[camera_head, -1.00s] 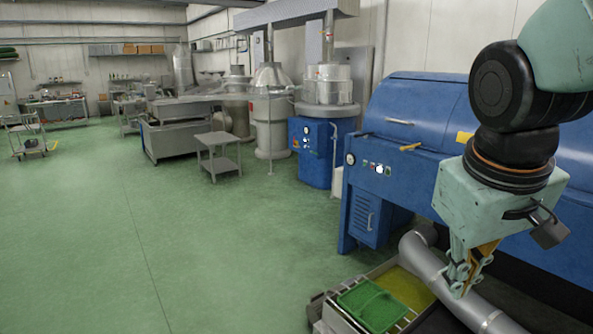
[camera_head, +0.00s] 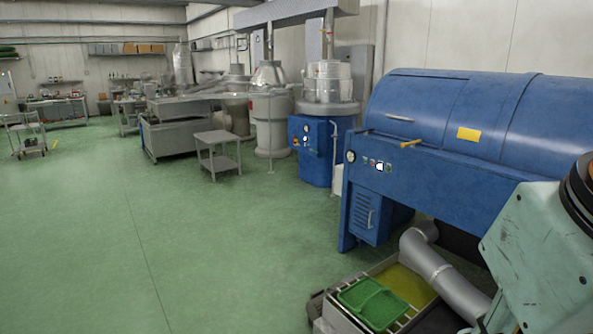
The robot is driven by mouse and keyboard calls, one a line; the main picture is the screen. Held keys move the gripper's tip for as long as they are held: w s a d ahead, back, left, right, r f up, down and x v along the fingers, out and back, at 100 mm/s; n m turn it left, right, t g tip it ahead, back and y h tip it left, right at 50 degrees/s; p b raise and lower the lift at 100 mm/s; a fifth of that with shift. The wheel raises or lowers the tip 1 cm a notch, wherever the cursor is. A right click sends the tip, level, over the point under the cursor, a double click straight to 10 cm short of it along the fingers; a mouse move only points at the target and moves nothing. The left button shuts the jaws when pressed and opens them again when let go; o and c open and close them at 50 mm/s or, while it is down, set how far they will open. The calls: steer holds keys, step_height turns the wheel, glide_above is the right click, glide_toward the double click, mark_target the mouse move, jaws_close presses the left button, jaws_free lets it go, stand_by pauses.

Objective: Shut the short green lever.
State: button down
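I cannot make out a short green lever in this view.
A grey pipe (camera_head: 432,264) bends down beside a metal trough (camera_head: 402,319) with yellow-green liquid and a green basket (camera_head: 373,301). A small grey table (camera_head: 218,143) and steel tanks stand farther back. The green floor (camera_head: 150,240) at left is clear.

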steer(key=shift+s+a, duration=0.2)
steer(key=shift+s, duration=0.25)
steer(key=shift+w+f, duration=0.1)
steer(key=shift+w, duration=0.05)
